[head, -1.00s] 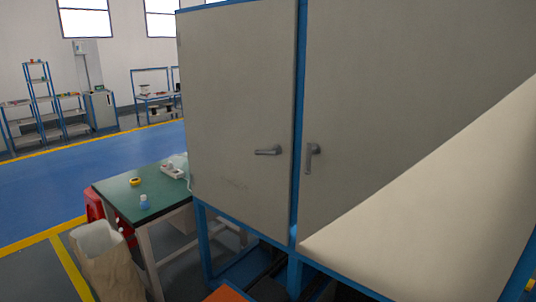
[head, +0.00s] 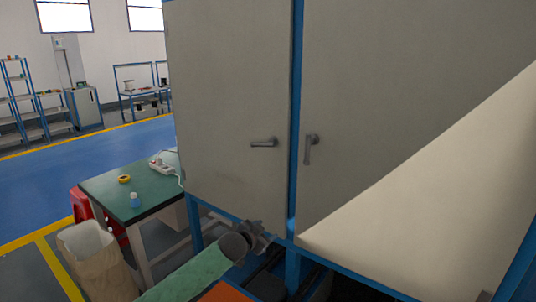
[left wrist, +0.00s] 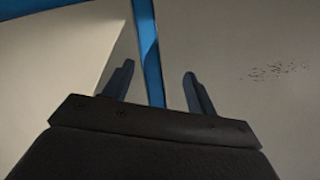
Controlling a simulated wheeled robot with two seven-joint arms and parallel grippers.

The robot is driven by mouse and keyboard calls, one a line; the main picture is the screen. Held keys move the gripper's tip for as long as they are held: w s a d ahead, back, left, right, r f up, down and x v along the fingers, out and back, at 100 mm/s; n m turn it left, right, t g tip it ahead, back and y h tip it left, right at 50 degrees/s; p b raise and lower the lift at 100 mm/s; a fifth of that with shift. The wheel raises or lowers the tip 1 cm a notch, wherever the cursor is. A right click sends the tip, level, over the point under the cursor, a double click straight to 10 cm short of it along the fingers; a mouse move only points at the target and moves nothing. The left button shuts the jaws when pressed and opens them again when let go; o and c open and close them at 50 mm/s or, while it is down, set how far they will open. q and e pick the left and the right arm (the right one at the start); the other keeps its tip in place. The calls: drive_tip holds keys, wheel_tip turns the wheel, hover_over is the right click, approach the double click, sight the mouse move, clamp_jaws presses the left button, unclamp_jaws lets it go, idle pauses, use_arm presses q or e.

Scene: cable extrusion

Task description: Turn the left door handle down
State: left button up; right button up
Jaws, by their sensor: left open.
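The left door handle (head: 264,143) is a grey lever near the right edge of the left cabinet door (head: 225,90). It lies about level, its free end pointing left. The right door's handle (head: 311,148) hangs down. My left gripper (head: 262,237) is open and empty, low in front of the cabinet's lower blue frame, below the left handle and apart from it. In the left wrist view its two fingers (left wrist: 158,85) stand apart before the pale door panels and a blue post; no handle shows there. A small dark sliver at the head view's bottom right may be my right gripper.
A green-topped table (head: 130,190) with a blue bottle, a yellow ring and a white power strip stands left of the cabinet. A paper sack (head: 92,262) stands before it. A sloped cream panel (head: 430,190) juts out at right. The blue floor behind is clear.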

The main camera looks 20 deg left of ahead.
use_arm(q)
drive_tip(key=w+a+r+m+t+h, duration=0.1)
drive_tip(key=w+r, duration=0.1)
drive_tip(key=r, duration=0.5)
drive_tip(key=w+a+r+m+t, duration=0.1)
drive_tip(key=w+a+r, duration=0.1)
drive_tip(key=r, duration=0.5)
drive_tip(key=m+t+h, duration=0.1)
drive_tip(key=h, duration=0.1)
approach(265, 144)
drive_tip(key=x, duration=0.4)
drive_tip(key=shift+d+f, duration=0.1)
drive_tip(key=shift+d, duration=0.05)
drive_tip(key=shift+w+d, duration=0.1)
drive_tip(key=shift+w, duration=0.15)
drive_tip(key=p+x, duration=0.2)
drive_tip(key=x, duration=0.3)
drive_tip(key=shift+w, duration=0.2)
drive_tip(key=shift+x, duration=0.75)
use_arm(e)
wheel_tip(265, 144, down, 8)
drive_tip(key=s+d, duration=0.1)
drive_tip(key=s, duration=0.1)
drive_tip(key=shift+s+d+r, duration=0.15)
drive_tip(key=shift+d+r, duration=0.1)
drive_tip(key=shift+d, duration=0.15)
